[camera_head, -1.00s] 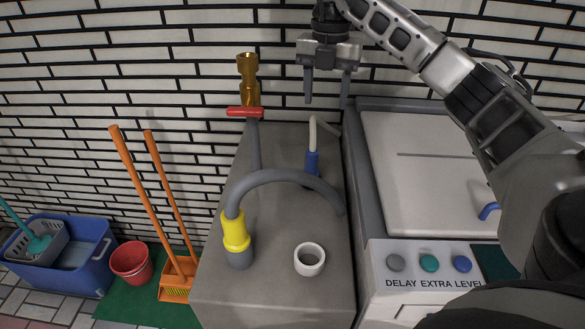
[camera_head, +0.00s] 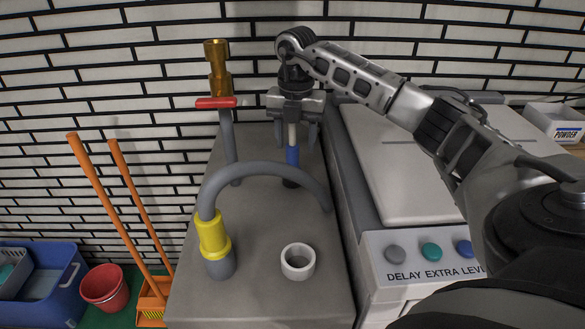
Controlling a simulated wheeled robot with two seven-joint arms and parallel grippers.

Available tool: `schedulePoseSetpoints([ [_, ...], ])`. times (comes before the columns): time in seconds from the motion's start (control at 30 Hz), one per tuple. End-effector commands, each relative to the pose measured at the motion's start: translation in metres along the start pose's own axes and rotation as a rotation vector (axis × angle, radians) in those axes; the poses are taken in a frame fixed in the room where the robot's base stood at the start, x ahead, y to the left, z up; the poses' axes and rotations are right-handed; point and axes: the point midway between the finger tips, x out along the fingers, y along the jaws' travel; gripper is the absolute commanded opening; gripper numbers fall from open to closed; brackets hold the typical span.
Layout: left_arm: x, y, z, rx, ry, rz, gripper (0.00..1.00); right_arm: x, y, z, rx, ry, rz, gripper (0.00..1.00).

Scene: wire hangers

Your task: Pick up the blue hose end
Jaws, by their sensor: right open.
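The blue hose end (camera_head: 292,156) stands upright on the grey counter top, at the lower end of a thin pale hose (camera_head: 292,134). My right gripper (camera_head: 293,140) points down over it. Its two fingers are apart, one on each side of the pale hose just above the blue part. From this view I cannot tell whether a finger touches it. The upper part of the hose is hidden behind the gripper body. My left gripper is not in view.
A grey curved hose with a yellow collar (camera_head: 212,236) arches in front of the blue end. A white ring (camera_head: 298,262) sits on the counter (camera_head: 262,305). A brass fitting with a red handle (camera_head: 216,103) stands left. A white machine (camera_head: 405,170) is right.

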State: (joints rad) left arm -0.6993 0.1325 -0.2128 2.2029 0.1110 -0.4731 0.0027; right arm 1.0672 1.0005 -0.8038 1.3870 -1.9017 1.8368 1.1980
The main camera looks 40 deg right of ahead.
Motion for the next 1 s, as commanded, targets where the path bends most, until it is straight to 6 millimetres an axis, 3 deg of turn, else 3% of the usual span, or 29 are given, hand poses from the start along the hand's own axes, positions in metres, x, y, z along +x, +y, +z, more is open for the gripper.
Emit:
schedulePoseSetpoints([
  [0.4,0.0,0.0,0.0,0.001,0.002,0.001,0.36,0.049,0.006,-0.003,0.0,0.001,-0.002,0.52],
  [0.7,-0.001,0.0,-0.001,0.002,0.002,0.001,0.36,0.054,0.006,-0.003,-0.001,-0.001,0.0,0.52],
  [0.87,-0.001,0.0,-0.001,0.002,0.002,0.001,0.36,0.054,0.006,-0.003,-0.001,-0.001,0.0,0.1],
  [1.0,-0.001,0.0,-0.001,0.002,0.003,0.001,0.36,0.054,0.006,-0.003,-0.001,-0.001,0.001,0.1],
])
